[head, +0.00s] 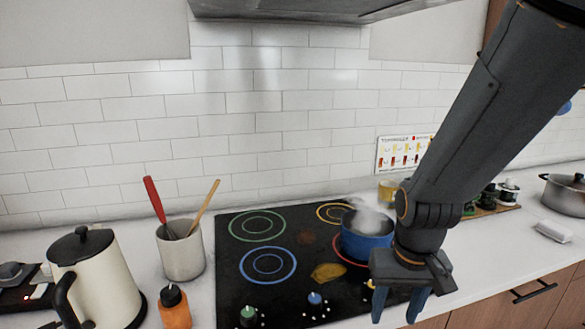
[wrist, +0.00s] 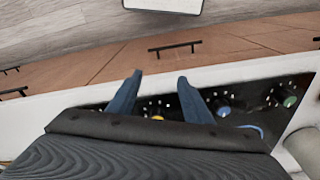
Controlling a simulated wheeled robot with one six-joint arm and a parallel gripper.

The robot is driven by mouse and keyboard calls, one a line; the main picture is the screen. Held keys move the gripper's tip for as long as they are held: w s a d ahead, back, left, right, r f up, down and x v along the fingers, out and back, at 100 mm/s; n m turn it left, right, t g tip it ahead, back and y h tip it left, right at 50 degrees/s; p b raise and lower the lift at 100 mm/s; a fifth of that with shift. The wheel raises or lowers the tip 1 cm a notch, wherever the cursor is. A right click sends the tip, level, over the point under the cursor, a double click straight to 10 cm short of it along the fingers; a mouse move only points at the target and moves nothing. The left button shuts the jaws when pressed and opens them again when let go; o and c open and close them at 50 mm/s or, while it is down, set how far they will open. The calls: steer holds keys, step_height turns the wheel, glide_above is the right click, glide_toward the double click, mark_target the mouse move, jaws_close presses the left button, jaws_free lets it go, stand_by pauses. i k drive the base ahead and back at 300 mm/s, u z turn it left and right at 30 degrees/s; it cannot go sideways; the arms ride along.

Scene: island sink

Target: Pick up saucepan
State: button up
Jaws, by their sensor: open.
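A blue saucepan (head: 367,238) stands on a right-hand burner of the black cooktop, with white steam rising from it. My forearm and wrist cover part of its right side, and its handle cannot be made out. My gripper (head: 397,312) points down in front of and to the right of the saucepan, over the front right of the cooktop. Its two blue fingers are apart, with nothing between them. In the wrist view my gripper (wrist: 160,78) is open above the cooktop's front edge and knobs, and the saucepan does not show.
The black cooktop (head: 225,285) has coloured rings and front knobs. A cream kettle (head: 98,275), an orange bottle (head: 175,308) and a utensil crock (head: 181,255) stand left. A lidded grey pot (head: 565,197) and small jars stand right. A range hood (head: 290,8) hangs above.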

mark_target(358, 245)
steer(key=u, duration=2.8)
steer(key=k, duration=1.9)
steer(key=z, duration=2.75)
steer(key=i, duration=0.5)
